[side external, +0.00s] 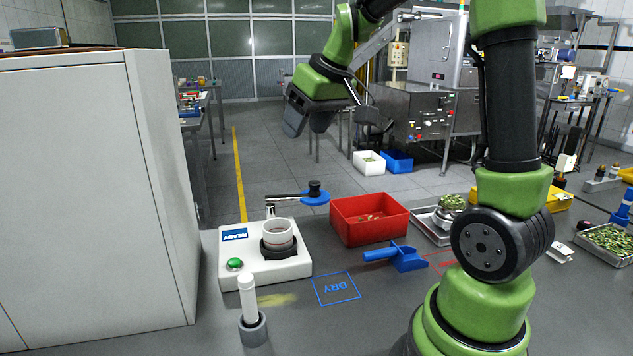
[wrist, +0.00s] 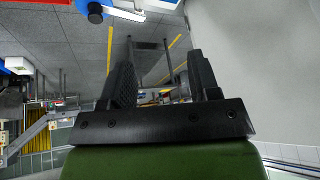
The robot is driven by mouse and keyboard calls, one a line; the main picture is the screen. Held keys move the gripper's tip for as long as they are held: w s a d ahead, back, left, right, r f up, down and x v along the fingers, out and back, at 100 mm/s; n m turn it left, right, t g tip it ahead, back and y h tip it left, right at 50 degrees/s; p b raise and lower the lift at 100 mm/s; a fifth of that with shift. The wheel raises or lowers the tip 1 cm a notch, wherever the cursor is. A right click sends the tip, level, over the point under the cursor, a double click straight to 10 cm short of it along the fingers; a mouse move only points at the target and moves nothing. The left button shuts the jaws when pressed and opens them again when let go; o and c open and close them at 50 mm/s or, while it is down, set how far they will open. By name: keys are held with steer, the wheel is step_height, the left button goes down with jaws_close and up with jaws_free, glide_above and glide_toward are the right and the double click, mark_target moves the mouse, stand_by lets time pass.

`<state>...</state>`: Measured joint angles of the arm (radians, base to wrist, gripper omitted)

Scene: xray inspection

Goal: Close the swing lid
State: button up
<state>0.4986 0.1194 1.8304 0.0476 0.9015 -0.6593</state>
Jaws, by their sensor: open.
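The swing lid (side external: 316,198) is a blue disc with a black knob on top, on a dark arm from a post (side external: 270,211) on a white unit (side external: 288,265). It stands swung out to the right, apart from the open white cup (side external: 278,234) in its black ring. The lid (wrist: 80,5) also shows at the top edge of the wrist view, partly cut off, with its knob. My gripper (side external: 307,123) is open and empty, above and apart from the lid. Its two black fingers (wrist: 164,80) point up in the wrist view with nothing between them.
A red bin (side external: 345,233) stands close right of the lid. A blue scoop (side external: 405,258) lies in front of it. A white stick stands in a grey holder (side external: 253,330) before the unit. A tall white cabinet (side external: 90,200) is at left. The air above the unit is clear.

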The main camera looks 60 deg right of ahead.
glide_toward(316, 183)
steer(key=r, duration=0.1)
steer(key=shift+n+g+h, duration=0.3)
steer(key=shift+n+g, duration=0.1)
steer(key=x, duration=1)
steer(key=shift+w+a, duration=0.2)
steer(key=shift+a, duration=0.05)
